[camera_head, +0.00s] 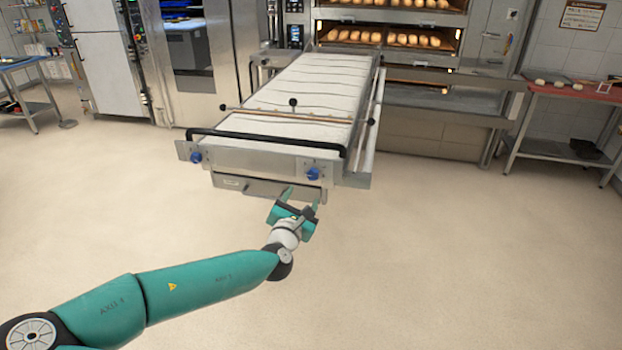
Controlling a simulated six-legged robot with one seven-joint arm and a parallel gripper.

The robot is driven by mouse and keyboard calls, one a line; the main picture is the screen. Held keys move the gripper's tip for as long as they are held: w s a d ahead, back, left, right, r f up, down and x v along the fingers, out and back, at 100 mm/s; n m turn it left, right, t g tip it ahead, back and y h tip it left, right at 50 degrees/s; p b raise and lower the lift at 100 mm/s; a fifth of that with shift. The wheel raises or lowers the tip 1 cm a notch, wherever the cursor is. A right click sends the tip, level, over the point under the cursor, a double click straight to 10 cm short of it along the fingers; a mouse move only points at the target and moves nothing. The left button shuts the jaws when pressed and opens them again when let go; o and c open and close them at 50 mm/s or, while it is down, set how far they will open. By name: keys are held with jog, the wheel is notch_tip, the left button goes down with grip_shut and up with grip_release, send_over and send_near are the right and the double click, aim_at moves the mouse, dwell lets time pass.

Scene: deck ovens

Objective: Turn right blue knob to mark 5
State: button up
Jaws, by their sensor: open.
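The right blue knob (313,174) is on the front panel of the long loader table, near its right end. The mark numbers around it are too small to read. A second blue knob (196,157) is near the left end of the same panel. My gripper (303,194) is open, with its two fingers pointing up toward the panel, just below and slightly left of the right knob in the picture. The fingers appear apart from the knob, with nothing between them.
The loader table (305,88) has a black front handle bar (262,138) above the knobs. Deck ovens with bread (390,38) stand behind it. A side table with a red top (575,90) is at the right. The floor (450,250) around is clear.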

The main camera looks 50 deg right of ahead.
aim_at(312, 177)
jog(key=x, duration=1)
jog(key=shift+w+d, duration=0.15)
jog(key=shift+d, duration=0.2)
jog(key=c, duration=1)
